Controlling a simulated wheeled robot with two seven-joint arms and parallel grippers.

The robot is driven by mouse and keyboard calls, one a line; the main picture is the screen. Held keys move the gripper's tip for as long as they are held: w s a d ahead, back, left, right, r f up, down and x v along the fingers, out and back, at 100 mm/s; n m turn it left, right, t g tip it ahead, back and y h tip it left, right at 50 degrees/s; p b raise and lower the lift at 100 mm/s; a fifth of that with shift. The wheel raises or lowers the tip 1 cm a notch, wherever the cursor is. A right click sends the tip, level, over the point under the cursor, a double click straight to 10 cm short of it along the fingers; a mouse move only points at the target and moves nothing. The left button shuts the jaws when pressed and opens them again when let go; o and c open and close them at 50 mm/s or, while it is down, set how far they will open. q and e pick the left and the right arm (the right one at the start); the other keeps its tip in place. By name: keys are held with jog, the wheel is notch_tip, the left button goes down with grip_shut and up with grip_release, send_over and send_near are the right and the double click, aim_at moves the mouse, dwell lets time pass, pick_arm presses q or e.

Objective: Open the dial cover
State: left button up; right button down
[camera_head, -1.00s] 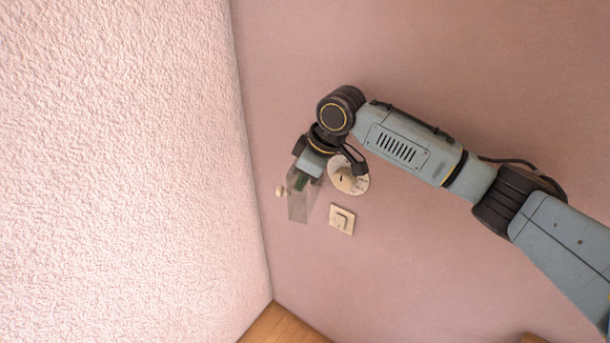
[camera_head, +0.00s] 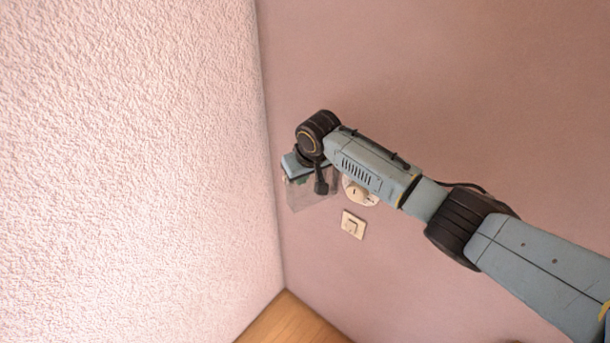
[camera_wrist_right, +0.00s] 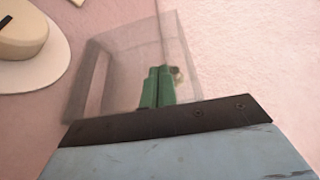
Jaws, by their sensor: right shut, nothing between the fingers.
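The dial (camera_head: 357,193) is a round cream plate with a knob on the pink wall; my right arm partly hides it in the head view. It also shows at the upper left of the right wrist view (camera_wrist_right: 25,55). The clear dial cover (camera_head: 312,196) stands swung away from the dial, to its left in the head view. In the wrist view the see-through cover (camera_wrist_right: 95,85) overlaps my right gripper (camera_wrist_right: 158,75). Its green fingers are shut together with nothing between them; whether they touch the cover I cannot tell. My left gripper is out of view.
A square cream switch (camera_head: 353,225) sits on the wall below the dial. A rough white wall (camera_head: 130,170) meets the pink wall just left of the cover. A wooden surface (camera_head: 290,322) lies below. The pink wall at upper right is clear.

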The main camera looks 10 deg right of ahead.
jog(key=shift+w+m, duration=0.25)
jog(key=shift+m, duration=0.05)
dwell(0.5)
